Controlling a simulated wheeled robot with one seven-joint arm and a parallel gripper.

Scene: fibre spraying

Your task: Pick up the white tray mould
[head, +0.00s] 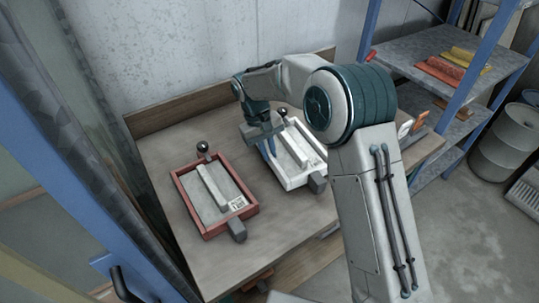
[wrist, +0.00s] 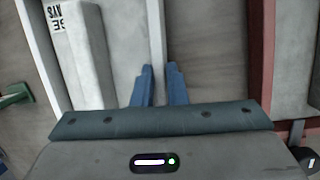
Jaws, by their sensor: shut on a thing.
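The white tray mould (head: 291,186) lies on the table, right of a red tray mould. It has a raised bar inside, a printed label, a black ball knob at its far end and a dark block at its near end. My gripper (head: 271,155) is at its left wall. In the wrist view the blue fingers (wrist: 161,85) stand either side of the thin white wall of the white tray mould (wrist: 156,35), shut on it. I cannot tell any gap between the tray and the table. My arm hides part of its right side.
The red tray mould (head: 176,190) sits close by on the left; its red wall also shows in the wrist view (wrist: 262,50). The wooden table (head: 165,148) has a raised back edge against the wall. A blue-framed shelf (head: 440,48) stands at the right.

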